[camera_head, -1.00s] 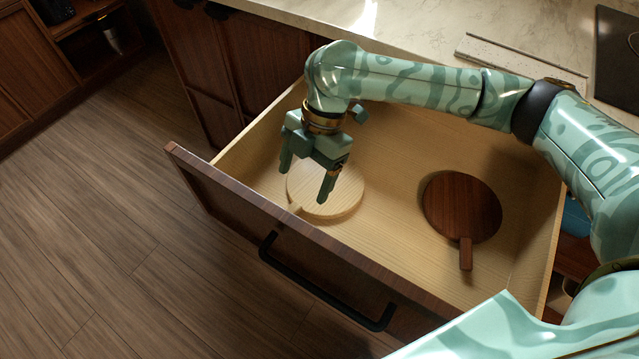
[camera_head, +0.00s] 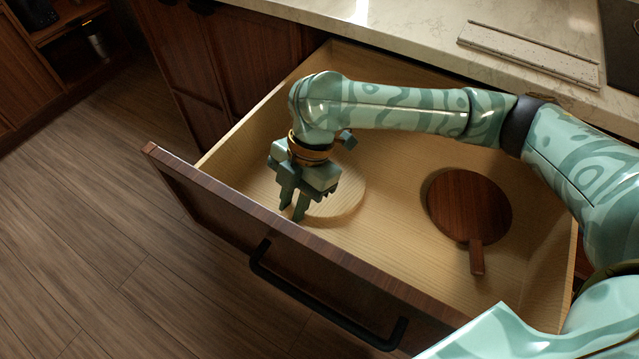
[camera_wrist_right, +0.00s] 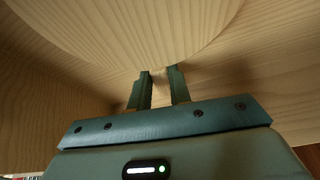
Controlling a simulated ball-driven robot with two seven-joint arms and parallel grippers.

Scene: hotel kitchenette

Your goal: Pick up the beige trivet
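The beige trivet (camera_head: 343,193) is a round, pale wooden disc with a short handle. It lies in the open drawer near its front left, partly hidden behind my right gripper. My right gripper (camera_head: 293,208) points down at the handle end, close to the drawer front. In the right wrist view the trivet's disc (camera_wrist_right: 140,25) fills the top, and its handle runs down between the two fingers (camera_wrist_right: 161,88). The fingers are close together on either side of the handle and look shut on it. My left gripper is not in view.
A dark brown round board with a handle (camera_head: 468,207) lies to the right in the same drawer (camera_head: 390,235). The drawer front (camera_head: 290,255) with its black handle (camera_head: 320,305) rises close beside my gripper. The marble counter (camera_head: 400,25) lies behind, with a flat slab on it.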

